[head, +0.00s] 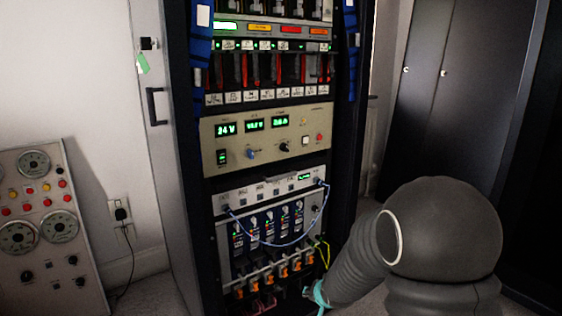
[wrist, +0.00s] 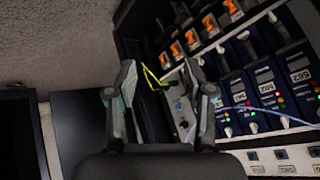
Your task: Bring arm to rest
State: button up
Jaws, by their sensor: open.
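My gripper (wrist: 160,95) shows in the wrist view with its two fingers spread apart and nothing between them. Behind the gap is the lower part of the equipment rack, with a yellow-green wire and a small grey panel. In the head view my arm comes in from the lower right and reaches toward the lower part of the rack (head: 181,190). The gripper end is at the bottom edge of that view, mostly cut off, so contact with the rack cannot be told there.
A row of blue modules (head: 268,224) with a looping blue cable (head: 262,243) sits low in the rack, above orange connectors (head: 283,271). A gauge panel (head: 45,238) stands at left. Dark cabinets (head: 462,85) stand at right. Some floor shows beside the rack.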

jog(key=s+d+r+n, duration=0.1)
jog(key=s+d+r, duration=0.1)
jog(key=s+r, duration=0.5)
jog(key=s+d+r+n+g, duration=0.1)
jog(key=s+r, duration=0.6)
jog(key=s, duration=0.7)
jog(key=s+d+r+n+g+h, duration=0.1)
jog(key=s+d+r, duration=0.1)
jog(key=s+r, duration=0.5)
jog(key=shift+s+d+r+n, duration=0.2)
jog(key=shift+s+d+n, duration=0.1)
jog(key=shift+s, duration=1.35)
jog(key=shift+c, duration=0.2)
